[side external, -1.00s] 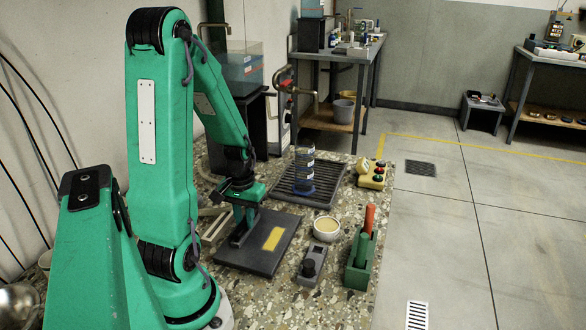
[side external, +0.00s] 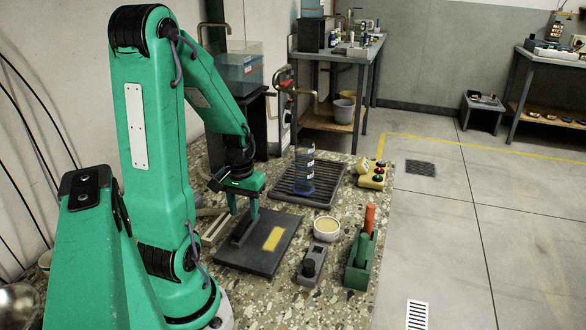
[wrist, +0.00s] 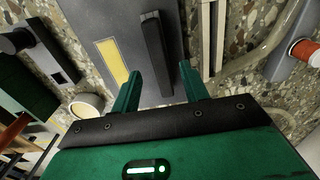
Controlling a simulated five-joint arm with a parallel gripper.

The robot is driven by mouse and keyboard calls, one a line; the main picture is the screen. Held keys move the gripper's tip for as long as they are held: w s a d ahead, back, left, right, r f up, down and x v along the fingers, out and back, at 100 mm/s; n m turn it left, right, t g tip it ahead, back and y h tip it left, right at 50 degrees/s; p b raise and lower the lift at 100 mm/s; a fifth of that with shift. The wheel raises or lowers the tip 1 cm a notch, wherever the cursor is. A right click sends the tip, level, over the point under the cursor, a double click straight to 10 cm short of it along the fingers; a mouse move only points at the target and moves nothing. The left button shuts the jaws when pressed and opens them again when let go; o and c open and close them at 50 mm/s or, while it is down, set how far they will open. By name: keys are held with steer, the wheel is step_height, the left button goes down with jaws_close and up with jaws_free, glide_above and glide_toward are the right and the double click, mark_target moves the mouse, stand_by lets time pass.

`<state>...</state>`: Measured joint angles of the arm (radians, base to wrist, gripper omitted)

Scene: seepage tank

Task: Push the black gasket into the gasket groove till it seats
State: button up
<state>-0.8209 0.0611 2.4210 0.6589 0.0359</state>
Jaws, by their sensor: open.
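A long black bar, which I take for the gasket (wrist: 153,45), lies on a dark grey plate (wrist: 186,14) with a yellow label. In the side view the bar (side external: 244,229) is on the left part of the plate (side external: 262,262). My gripper (wrist: 158,74) is open, with one green finger on each side of the bar's near end. In the side view my gripper (side external: 243,211) is above the bar; I cannot tell if the fingers touch it. A pale slotted strip (wrist: 207,38) beside the plate may be the gasket groove; its slot is hard to make out.
Right of the plate are a pale bowl (side external: 327,230), a dark block with a knob (side external: 311,266) and a green holder (side external: 358,275) with red and green rods. Behind are a slatted tray (side external: 325,194) holding a blue-based cylinder and a yellow button box (side external: 371,181).

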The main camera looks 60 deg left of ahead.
mark_target(245, 220)
steer(key=shift+r, duration=2.35)
jaws_close()
steer(key=shift+w+a+n, duration=0.15)
steer(key=shift+n, duration=0.65)
steer(key=shift+f, duration=0.15)
steer(key=shift+f, duration=2.8)
